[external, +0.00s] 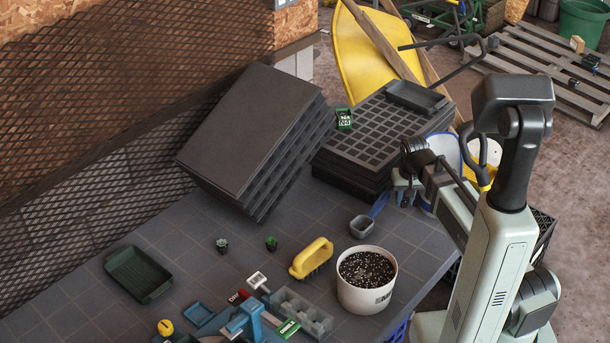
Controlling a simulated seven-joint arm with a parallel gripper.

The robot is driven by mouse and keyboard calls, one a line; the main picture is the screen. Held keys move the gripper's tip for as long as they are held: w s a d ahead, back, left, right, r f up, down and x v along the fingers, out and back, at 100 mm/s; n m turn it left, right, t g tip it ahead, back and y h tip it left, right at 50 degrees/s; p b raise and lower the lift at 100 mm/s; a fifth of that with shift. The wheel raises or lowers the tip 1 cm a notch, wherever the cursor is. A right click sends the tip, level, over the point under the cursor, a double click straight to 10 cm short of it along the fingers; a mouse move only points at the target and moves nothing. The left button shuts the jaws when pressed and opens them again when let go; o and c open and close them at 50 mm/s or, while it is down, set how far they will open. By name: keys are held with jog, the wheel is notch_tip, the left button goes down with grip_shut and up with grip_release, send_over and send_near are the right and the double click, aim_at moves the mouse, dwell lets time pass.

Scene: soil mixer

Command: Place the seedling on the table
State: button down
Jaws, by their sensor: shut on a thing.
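Two small green seedlings in dark plugs stand on the grey tiled table (185,275): one seedling (222,245) at the left and another seedling (271,243) nearer the middle. My gripper (404,193) is beside the right end of the black tray stack, well to the right of both seedlings. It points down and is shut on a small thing. The thing between the fingers is too small and too dark to identify.
A white pot of soil (367,280), a yellow-handled brush (311,258) and a blue scoop (367,222) stand on the table. Black seedling trays (370,140) are stacked at the back. A green tray (139,273) lies left. Table around the seedlings is clear.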

aim_at(403, 207)
jog(key=shift+f, duration=2.2)
jog(key=c, duration=0.9)
grip_release()
jog(key=shift+f, duration=0.1)
jog(key=shift+o, duration=0.2)
notch_tip(403, 207, up, 12)
jog(key=s, duration=0.1)
jog(key=shift+s, duration=0.35)
